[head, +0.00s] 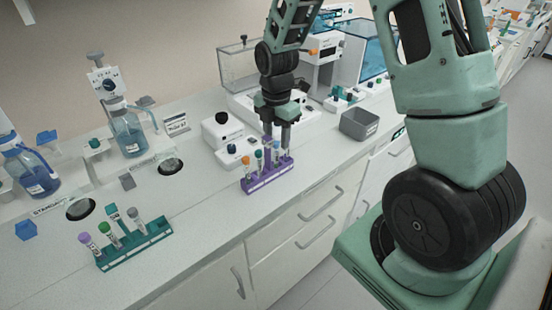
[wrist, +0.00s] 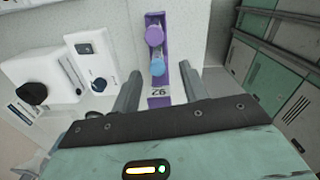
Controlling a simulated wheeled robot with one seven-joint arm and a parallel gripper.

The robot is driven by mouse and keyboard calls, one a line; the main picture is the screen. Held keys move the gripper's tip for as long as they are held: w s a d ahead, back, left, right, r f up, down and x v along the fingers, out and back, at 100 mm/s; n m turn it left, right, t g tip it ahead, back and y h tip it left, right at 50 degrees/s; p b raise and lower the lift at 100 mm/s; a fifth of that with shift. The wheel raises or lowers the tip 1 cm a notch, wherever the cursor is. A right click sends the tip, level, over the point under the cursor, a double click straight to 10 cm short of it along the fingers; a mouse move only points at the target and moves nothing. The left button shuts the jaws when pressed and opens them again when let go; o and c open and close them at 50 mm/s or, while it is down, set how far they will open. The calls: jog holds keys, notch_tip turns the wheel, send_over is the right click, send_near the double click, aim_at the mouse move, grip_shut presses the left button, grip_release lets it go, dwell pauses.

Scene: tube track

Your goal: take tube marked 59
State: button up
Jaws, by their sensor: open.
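A purple rack (head: 268,179) on the counter holds several capped tubes, among them an orange-capped tube (head: 246,161) and a blue-capped tube (head: 258,155). My gripper (head: 277,148) is over the rack's far end, pointing down, open. In the wrist view, a light-blue-capped tube (wrist: 158,68) stands between the fingertips of my gripper (wrist: 160,72), with a gap on both sides. A purple-capped tube (wrist: 154,36) stands beyond it. A small label (wrist: 159,92) near the fingers bears two upside-down digits, perhaps 26. I cannot read 59 on any tube.
A teal rack (head: 135,248) with several tubes stands at the front left. White devices (head: 222,130) stand just left of my gripper, and a grey bin (head: 360,124) is to its right. The counter between the racks is clear.

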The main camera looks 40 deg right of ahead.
aim_at(276, 142)
jog(key=shift+w+d+f+p, duration=0.15)
jog(key=shift+f+p, duration=0.6)
jog(key=shift+f, duration=1.65)
jog(key=c, duration=0.9)
